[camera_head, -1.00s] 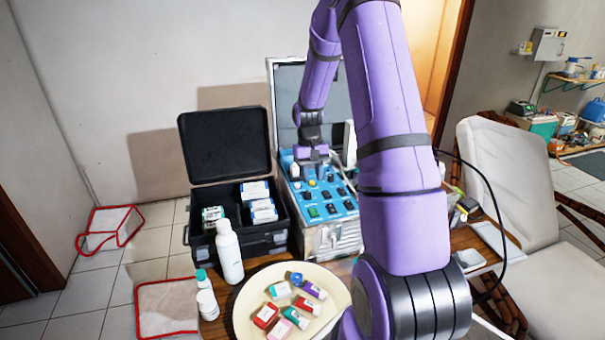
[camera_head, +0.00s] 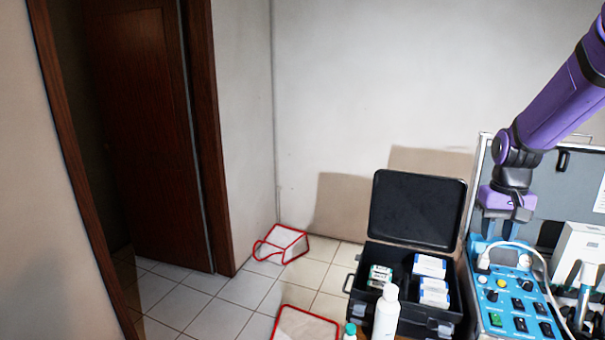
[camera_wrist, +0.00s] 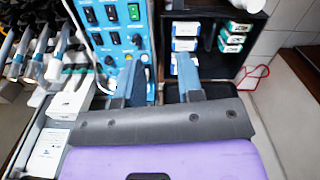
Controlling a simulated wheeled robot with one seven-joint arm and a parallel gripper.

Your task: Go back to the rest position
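My purple arm reaches in from the right in the head view. My gripper (camera_head: 504,228) points down over the back of the blue control panel (camera_head: 512,312) of the dental unit. In the wrist view my gripper (camera_wrist: 158,76) has its two fingers apart, with nothing between them. The wrist view also shows the blue panel (camera_wrist: 118,42) with black switches, just beyond the fingers. Whether the fingertips touch anything is not clear.
An open black case (camera_head: 418,209) with white and green boxes stands left of the unit. A white bottle (camera_head: 386,313) is in front of it. Dental handpieces (camera_wrist: 36,55) line the unit's other side. A red-edged bag (camera_head: 283,244) lies on the floor near a wooden door (camera_head: 145,140).

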